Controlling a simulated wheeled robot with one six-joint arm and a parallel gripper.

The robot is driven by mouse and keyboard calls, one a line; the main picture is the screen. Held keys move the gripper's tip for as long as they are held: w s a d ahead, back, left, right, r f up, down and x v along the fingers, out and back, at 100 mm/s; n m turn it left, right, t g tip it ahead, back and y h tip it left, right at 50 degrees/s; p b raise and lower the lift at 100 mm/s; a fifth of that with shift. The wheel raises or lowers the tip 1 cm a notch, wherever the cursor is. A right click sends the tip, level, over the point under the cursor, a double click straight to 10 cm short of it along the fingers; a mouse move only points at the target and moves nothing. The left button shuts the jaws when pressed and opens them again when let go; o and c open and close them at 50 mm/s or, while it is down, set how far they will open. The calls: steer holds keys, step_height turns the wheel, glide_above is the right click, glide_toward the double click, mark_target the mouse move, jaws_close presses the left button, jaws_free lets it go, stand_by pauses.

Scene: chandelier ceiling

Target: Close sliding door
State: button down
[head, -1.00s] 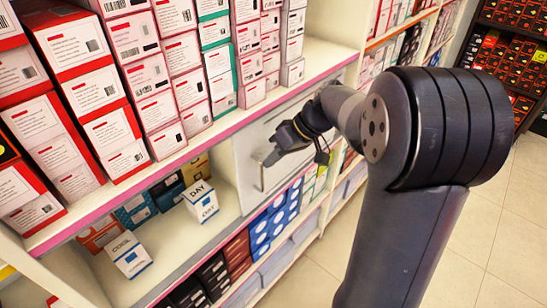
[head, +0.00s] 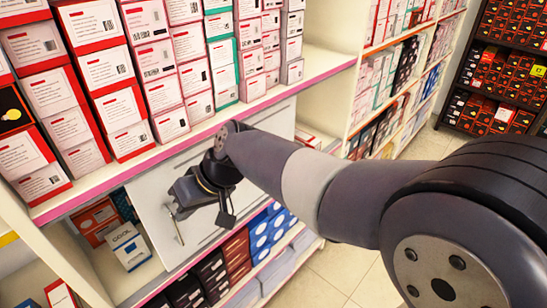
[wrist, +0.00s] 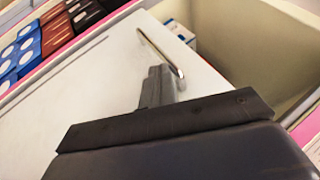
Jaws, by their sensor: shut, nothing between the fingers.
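The sliding door (head: 235,155) is a white panel in the lower shelf compartment, below the pink-edged shelf. It covers the middle of the compartment; an opening remains at its left. Its thin metal bar handle (head: 176,224) is near the door's left edge, and also shows in the wrist view (wrist: 160,48). My gripper (head: 174,207) is shut and empty, right beside the handle on its right side. In the wrist view my fingers (wrist: 159,74) lie against or very close to the bar; contact is not certain. The door (wrist: 110,70) fills much of that view.
A white box (head: 128,247) stands in the open left part of the compartment. Red and white boxes (head: 115,110) crowd the shelf above. Blue and dark boxes (head: 262,235) sit below the door. Tiled floor (head: 335,268) lies free to the right.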

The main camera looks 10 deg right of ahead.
steer(key=s+a+p, duration=0.1)
steer(key=s+a, duration=0.7)
steer(key=a, duration=0.3)
steer(key=shift+s, duration=0.25)
steer(key=shift+d, duration=0.1)
